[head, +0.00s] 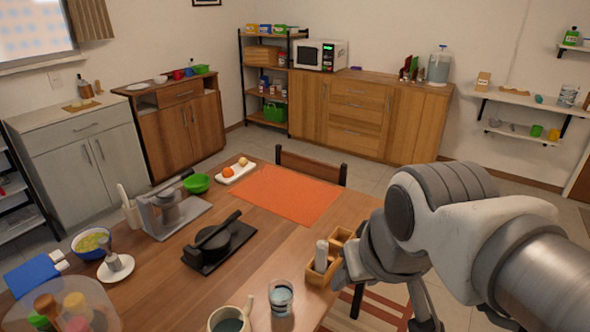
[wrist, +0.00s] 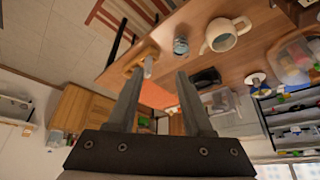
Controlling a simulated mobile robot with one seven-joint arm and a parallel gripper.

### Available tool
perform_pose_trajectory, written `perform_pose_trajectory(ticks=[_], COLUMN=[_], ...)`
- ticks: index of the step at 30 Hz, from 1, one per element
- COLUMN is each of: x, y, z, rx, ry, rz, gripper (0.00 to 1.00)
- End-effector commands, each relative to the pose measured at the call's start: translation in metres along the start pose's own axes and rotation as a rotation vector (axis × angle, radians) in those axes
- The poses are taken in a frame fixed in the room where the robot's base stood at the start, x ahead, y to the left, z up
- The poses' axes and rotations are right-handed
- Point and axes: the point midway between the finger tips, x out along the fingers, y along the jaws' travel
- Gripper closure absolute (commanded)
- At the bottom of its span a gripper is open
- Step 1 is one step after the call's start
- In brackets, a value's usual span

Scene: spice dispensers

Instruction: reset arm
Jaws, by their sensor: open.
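My gripper is at the right edge of the table, beside a small wooden box (head: 318,272) that holds a pale cylindrical dispenser (head: 321,256). In the head view my arm's wrist hides most of the gripper. In the wrist view the two fingers of my gripper (wrist: 157,88) stand apart with nothing between them. The box (wrist: 139,60) and the dispenser (wrist: 148,66) lie beyond the left finger, apart from it.
The wooden table (head: 150,285) carries a glass (head: 281,298), a mug (head: 231,318), a black pan-like item (head: 212,242), a green bowl (head: 197,183) and an orange mat (head: 285,196). A chair (head: 312,166) stands at the far side. Cabinets line the walls.

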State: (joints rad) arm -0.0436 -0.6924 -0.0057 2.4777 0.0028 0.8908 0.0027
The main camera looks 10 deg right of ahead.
Motion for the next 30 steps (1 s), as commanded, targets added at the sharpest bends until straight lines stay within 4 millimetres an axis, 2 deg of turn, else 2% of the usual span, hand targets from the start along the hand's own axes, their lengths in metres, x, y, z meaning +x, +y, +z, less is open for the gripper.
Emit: perform_pose_trajectory(ticks=[4, 15, 25, 30], x=[-0.007, -0.009, -0.051, -0.053], y=[0.009, 0.009, 0.009, 0.009], z=[0.008, 0.007, -0.014, -0.015], rx=[0.026, 0.029, 0.029, 0.029], ry=[0.025, 0.026, 0.026, 0.026], rz=[0.022, 0.024, 0.024, 0.024], gripper=[0.49, 0.49, 0.49, 0.49])
